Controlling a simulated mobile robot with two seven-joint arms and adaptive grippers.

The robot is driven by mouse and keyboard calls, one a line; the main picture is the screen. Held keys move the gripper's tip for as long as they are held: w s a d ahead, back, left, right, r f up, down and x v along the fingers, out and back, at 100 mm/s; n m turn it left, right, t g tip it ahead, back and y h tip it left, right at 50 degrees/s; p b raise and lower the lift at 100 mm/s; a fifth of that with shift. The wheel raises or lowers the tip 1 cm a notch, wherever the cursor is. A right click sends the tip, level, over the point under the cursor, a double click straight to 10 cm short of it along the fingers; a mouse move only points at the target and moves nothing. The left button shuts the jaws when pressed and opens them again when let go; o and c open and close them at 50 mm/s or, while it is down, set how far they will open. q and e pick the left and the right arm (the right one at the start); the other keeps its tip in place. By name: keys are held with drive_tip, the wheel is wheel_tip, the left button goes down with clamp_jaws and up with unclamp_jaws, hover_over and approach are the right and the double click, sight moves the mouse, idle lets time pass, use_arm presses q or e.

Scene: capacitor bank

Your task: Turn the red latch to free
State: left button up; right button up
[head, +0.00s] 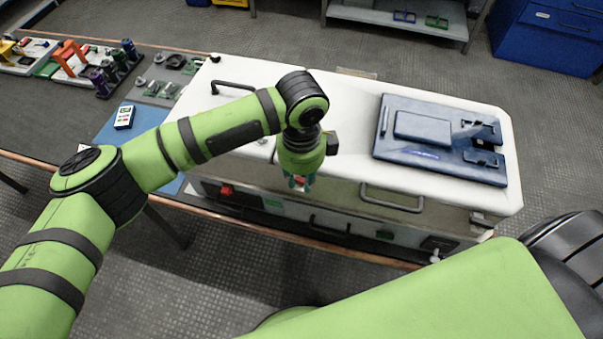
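A white cabinet (345,88) stands on the table, with its front face towards me. A small red part (226,190) sits on the left of that front, on a dark panel. Another bit of red shows at the fingertips of my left gripper (300,184). I cannot tell which red part is the latch, nor how it is turned. My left gripper points down just in front of the cabinet's front face, with teal fingertips. It is too small and partly hidden to tell whether it is open or shut. My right gripper is out of view.
A blue tray-like fixture (400,151) lies on the cabinet's top at the right. Metal handles (392,198) stick out from the front. A blue mat (108,134) with a small meter (124,117) lies to the left. Tools and coloured parts stand at the far left.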

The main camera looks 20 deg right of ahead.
sight(301, 181)
use_arm(q)
wheel_tip(301, 181, up, 12)
idle(0.8)
idle(0.3)
